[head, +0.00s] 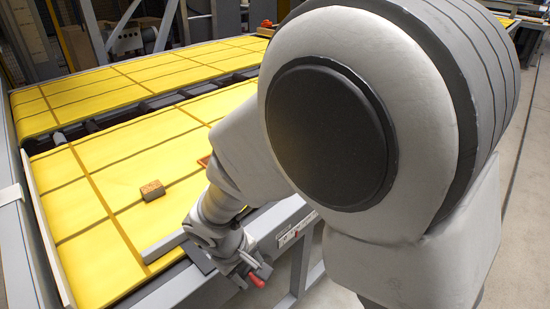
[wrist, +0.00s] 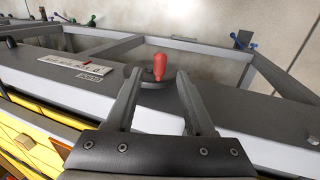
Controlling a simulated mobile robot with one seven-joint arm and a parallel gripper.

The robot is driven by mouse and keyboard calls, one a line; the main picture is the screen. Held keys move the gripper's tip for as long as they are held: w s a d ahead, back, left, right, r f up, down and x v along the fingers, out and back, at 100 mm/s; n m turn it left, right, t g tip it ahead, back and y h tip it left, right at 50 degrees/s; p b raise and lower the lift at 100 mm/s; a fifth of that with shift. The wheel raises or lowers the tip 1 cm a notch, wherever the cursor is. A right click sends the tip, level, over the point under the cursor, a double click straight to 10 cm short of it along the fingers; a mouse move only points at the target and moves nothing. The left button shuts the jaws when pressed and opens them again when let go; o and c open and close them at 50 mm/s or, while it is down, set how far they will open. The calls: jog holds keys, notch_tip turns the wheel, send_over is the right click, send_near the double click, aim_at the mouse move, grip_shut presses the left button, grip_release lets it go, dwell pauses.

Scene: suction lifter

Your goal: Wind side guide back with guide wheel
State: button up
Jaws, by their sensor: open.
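The guide wheel's red knob (head: 257,281) sticks out at the front edge of the machine frame in the head view. In the wrist view the red knob (wrist: 160,66) stands upright between my finger tips, with a dark part of the wheel around its base. My gripper (wrist: 160,82) is open, one finger on each side of the knob; I cannot tell whether either touches it. The gripper (head: 251,271) is also at the knob in the head view. A grey bar, seemingly the side guide (head: 164,246), lies along the yellow belt's near edge.
A brown block (head: 152,190) sits on the yellow belt (head: 90,250). Grey frame rails surround the wheel. The floor (head: 345,290) on the right is clear.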

aim_at(257, 281)
jog(key=shift+x, duration=2.1)
jog(key=shift+c, duration=0.3)
grip_shut()
